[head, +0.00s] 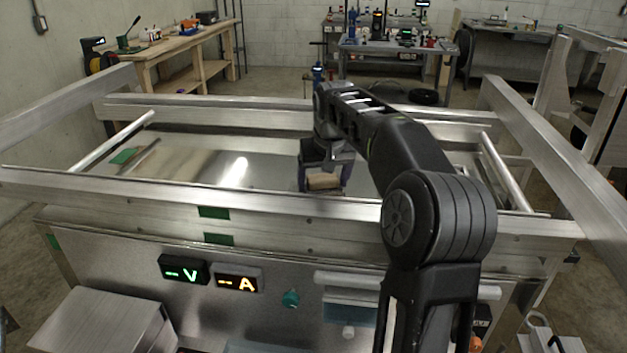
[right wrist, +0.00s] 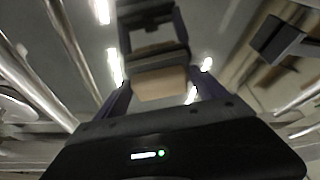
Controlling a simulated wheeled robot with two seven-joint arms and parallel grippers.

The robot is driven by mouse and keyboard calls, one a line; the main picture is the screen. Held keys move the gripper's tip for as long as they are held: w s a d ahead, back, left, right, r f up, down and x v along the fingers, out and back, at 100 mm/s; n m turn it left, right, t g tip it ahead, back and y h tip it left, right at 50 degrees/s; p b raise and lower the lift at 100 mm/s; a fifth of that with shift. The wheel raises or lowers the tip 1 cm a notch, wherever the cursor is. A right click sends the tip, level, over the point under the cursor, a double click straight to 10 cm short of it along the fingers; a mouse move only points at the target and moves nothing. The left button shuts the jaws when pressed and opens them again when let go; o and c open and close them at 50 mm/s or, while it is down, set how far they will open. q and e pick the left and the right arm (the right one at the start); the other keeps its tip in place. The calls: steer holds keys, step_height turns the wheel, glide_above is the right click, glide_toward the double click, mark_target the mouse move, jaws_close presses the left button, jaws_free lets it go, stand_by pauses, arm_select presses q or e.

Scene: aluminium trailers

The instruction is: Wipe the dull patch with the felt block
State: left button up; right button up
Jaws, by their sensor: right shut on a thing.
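My right gripper (head: 325,174) reaches down over the metal trailer bed (head: 265,172), just behind the front rail. It is shut on the felt block (head: 324,183), whose tan face shows between the fingers. In the right wrist view the tan block (right wrist: 160,83) also sits between the two dark fingers, with a dark grey part beyond it. I cannot tell whether the block touches the bed. The bed is shiny, with a bright lamp reflection left of the gripper and a brownish tone farther left. I cannot make out the dull patch's edges. My left gripper is not in view.
Raised rails frame the bed; the front rail (head: 140,190) runs close before the gripper. Round bars stand at the left (head: 112,141) and right (head: 505,172). A green piece (head: 124,155) lies at the bed's left end. The bed between there and the gripper looks clear.

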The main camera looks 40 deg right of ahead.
mark_target(342, 189)
steer(key=shift+s+d, duration=0.15)
steer(key=shift+s, duration=0.05)
steer(key=shift+s+d+f, duration=0.1)
steer(key=shift+s+d, duration=0.5)
steer(key=shift+s, duration=0.2)
steer(key=shift+s+d, duration=0.6)
steer(key=shift+s, duration=0.2)
steer(key=shift+w+a+p, duration=0.2)
steer(key=shift+w+a, duration=0.3)
steer(key=shift+w, duration=0.2)
steer(key=shift+w+a+p, duration=0.2)
steer(key=shift+w+a, duration=0.3)
steer(key=shift+w, duration=0.15)
steer(key=shift+w+a, duration=0.25)
steer(key=shift+a, duration=0.05)
